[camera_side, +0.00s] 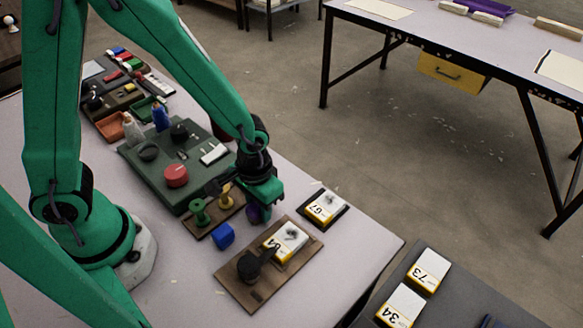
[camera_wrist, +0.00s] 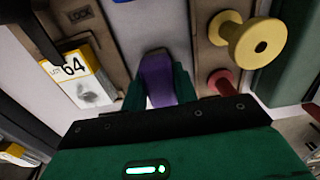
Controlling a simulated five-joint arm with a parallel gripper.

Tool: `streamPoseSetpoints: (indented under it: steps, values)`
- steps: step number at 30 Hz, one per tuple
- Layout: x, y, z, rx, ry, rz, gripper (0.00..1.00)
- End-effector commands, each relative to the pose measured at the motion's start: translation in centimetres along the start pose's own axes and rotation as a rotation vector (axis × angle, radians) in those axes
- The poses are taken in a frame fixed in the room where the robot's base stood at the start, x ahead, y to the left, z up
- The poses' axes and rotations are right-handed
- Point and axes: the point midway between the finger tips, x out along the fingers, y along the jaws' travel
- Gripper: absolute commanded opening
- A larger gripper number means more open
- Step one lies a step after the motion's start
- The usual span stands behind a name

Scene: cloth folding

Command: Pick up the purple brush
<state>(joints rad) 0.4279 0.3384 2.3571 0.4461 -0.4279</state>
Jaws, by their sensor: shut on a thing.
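The purple brush (camera_wrist: 158,78) is between the two green fingers of my gripper (camera_wrist: 160,92) in the wrist view, and the fingers are shut on it. In the side view a small purple part of it (camera_side: 253,213) shows at the tip of my gripper (camera_side: 262,205), low over the table beside the spool board. The rest of the brush is hidden by the fingers, and I cannot tell whether it touches the table.
A yellow spool (camera_wrist: 251,43) and a red spool (camera_wrist: 222,82) stand close on the right in the wrist view. A box marked 64 (camera_wrist: 82,72) is on the left. A blue block (camera_side: 222,236) and a wooden board (camera_side: 241,292) sit nearby.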

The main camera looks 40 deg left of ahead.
Motion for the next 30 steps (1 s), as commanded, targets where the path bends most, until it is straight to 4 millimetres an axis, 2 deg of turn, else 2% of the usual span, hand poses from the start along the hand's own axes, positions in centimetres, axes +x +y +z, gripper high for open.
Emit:
streamPoseSetpoints:
  steps: [11,22,30]
  values:
    - [-0.8,0.0,-0.1,0.0,0.003,0.001,0.06]
    - [-4.3,0.0,-0.1,0.0,0.004,0.002,0.06]
    - [-6.7,2.5,3.5,0.007,0.004,0.002,0.06]
